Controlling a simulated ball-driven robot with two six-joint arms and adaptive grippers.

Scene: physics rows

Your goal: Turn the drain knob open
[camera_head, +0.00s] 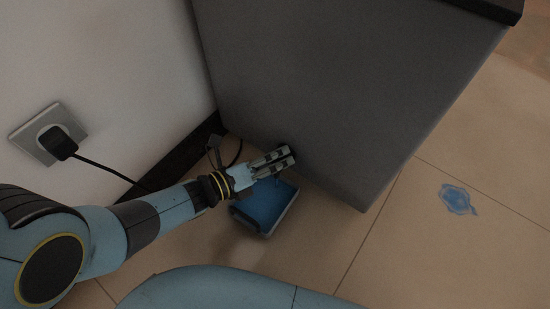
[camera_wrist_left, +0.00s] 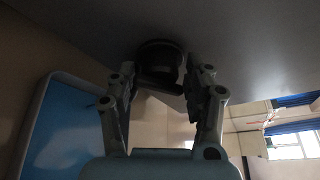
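The drain knob (camera_wrist_left: 161,60) is a dark round knob low on the grey appliance face. In the wrist view it sits between the fingertips of my left gripper (camera_wrist_left: 162,82), with a dark bar across its lower part. In the head view my left gripper (camera_head: 273,163) reaches the appliance's lower left, its fingers parallel and apart, and covers most of the knob. The fingers look open, one on each side of the knob; I cannot tell whether they touch it. The turn angle of the knob is unclear. My right gripper is out of view.
A blue tray (camera_head: 267,206) lies on the tiled floor below my left gripper. The grey appliance (camera_head: 350,90) stands against the wall. A black plug and cord (camera_head: 57,142) hang from a wall socket. A blue puddle (camera_head: 457,199) lies on open floor at right.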

